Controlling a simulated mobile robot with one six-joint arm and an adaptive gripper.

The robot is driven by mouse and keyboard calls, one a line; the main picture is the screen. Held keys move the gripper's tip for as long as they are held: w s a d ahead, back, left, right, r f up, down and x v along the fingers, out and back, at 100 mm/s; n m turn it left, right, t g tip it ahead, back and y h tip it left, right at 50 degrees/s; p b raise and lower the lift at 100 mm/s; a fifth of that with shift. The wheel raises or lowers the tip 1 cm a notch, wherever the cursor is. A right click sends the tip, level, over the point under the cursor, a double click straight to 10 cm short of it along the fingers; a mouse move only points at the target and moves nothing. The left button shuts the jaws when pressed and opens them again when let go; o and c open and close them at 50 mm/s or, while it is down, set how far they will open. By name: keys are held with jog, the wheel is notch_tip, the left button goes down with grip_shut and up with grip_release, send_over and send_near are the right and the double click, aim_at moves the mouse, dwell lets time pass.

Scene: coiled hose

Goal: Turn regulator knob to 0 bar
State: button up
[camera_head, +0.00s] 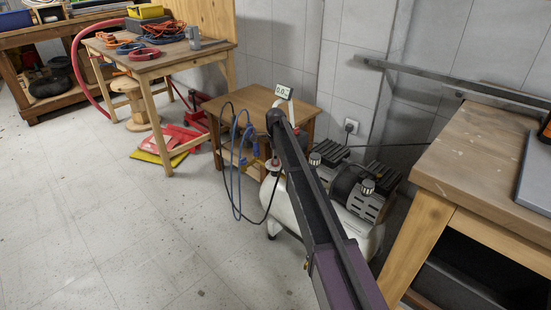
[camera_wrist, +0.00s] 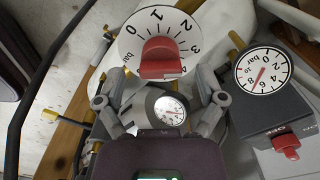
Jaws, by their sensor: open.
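A red regulator knob (camera_wrist: 160,58) sits on a round white dial plate (camera_wrist: 133,50) in the upper middle of the wrist view. The plate carries printed numbers 0 to 3 and further marks, with 0 at its left. I cannot tell exactly where the knob points. My gripper (camera_wrist: 163,80) is open, with one finger on each side of the knob's lower part; contact is not clear. In the head view my arm hides the knob and fingers. A small gauge (camera_wrist: 170,109) lies between the fingers, its reading too small to read.
A larger bar gauge (camera_wrist: 263,71) and a second red knob (camera_wrist: 286,143) are at right in the wrist view. The white compressor tank (camera_head: 355,240) and wooden table (camera_head: 250,101) flank my arm.

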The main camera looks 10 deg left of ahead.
jog(key=c, duration=1.1)
jog(key=shift+c, duration=0.2)
